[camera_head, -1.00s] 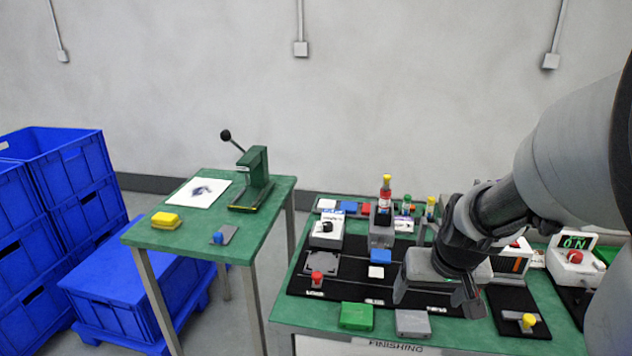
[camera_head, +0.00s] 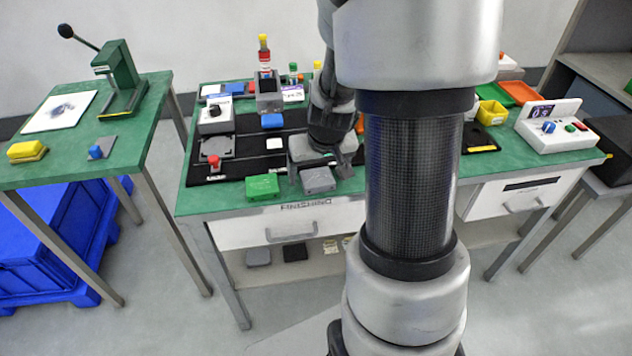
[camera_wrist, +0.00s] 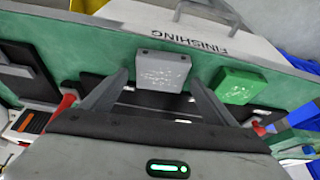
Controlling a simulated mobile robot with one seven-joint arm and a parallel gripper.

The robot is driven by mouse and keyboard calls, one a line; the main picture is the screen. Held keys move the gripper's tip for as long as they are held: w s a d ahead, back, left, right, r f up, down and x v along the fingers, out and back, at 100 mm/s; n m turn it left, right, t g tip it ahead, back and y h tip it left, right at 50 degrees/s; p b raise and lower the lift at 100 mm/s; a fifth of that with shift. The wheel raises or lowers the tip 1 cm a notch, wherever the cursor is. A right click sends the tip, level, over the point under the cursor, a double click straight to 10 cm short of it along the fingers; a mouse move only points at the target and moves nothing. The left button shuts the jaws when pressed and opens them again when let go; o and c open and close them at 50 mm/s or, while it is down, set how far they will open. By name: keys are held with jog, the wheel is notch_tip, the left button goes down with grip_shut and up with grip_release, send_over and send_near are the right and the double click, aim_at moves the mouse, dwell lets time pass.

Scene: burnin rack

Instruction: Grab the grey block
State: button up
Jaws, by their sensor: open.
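The grey block (camera_head: 318,180) lies near the front edge of the green finishing table, just right of a green block (camera_head: 262,187). In the wrist view the grey block (camera_wrist: 163,70) sits ahead of and between the spread fingers, with the green block (camera_wrist: 237,86) beside it, outside the right finger. My gripper (camera_wrist: 158,92) is open and empty. In the head view my gripper (camera_head: 322,160) is just behind the grey block; my arm hides part of the table to the right.
A black mat with a red-knobbed part (camera_head: 214,163), a blue block (camera_head: 271,121) and a white square (camera_head: 274,143) is close by. A side table with a green press (camera_head: 118,80) is at left.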

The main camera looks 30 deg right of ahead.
jog(key=c, duration=1.1)
